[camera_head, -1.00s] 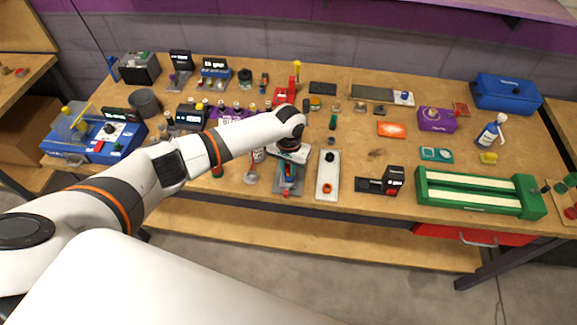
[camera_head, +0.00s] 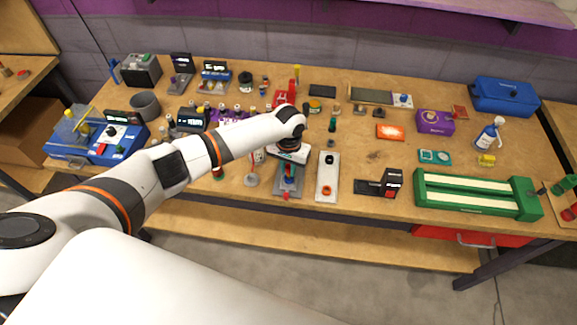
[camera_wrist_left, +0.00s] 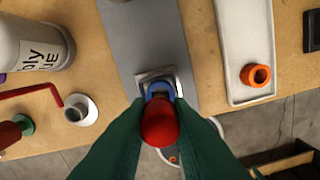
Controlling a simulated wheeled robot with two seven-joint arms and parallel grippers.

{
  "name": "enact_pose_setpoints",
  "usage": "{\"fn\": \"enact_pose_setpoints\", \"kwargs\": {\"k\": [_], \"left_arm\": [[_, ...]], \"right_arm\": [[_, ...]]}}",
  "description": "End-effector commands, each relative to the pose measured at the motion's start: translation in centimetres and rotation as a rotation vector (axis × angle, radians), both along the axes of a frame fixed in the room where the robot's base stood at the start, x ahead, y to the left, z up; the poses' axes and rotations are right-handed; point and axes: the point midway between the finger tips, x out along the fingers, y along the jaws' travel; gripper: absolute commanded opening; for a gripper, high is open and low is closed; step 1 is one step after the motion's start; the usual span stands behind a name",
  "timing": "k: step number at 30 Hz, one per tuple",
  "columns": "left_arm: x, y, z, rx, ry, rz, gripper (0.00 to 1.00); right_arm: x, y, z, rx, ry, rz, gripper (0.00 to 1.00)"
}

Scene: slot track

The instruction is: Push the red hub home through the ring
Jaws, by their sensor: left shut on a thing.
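The red hub (camera_wrist_left: 160,122) is round-ended and sits between the green fingertips of my left gripper (camera_wrist_left: 158,118) in the left wrist view. The fingers are shut on it from both sides. Just beyond it a blue ring (camera_wrist_left: 159,88) stands in a square metal holder on a grey plate (camera_wrist_left: 147,35). The hub overlaps the ring in this view, so I cannot tell how far it is inside. In the head view my left gripper (camera_head: 289,166) is over the grey plate (camera_head: 279,192), partly hidden by my wrist. My right gripper does not show.
A white tray (camera_head: 327,175) with an orange ring (camera_head: 326,191) lies just right of the plate. A white bottle (camera_wrist_left: 32,42) and a small white-based stand (camera_head: 252,181) are to the left. The table's front edge is close to the plate.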

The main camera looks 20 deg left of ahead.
Motion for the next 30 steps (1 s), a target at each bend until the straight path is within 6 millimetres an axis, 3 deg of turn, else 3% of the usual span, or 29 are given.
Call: {"fn": "enact_pose_setpoints", "kwargs": {"k": [30], "left_arm": [[-0.04, -0.01, 0.00, 0.000, 0.000, -0.001, 0.00]], "right_arm": [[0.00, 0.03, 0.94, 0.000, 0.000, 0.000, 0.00]]}}
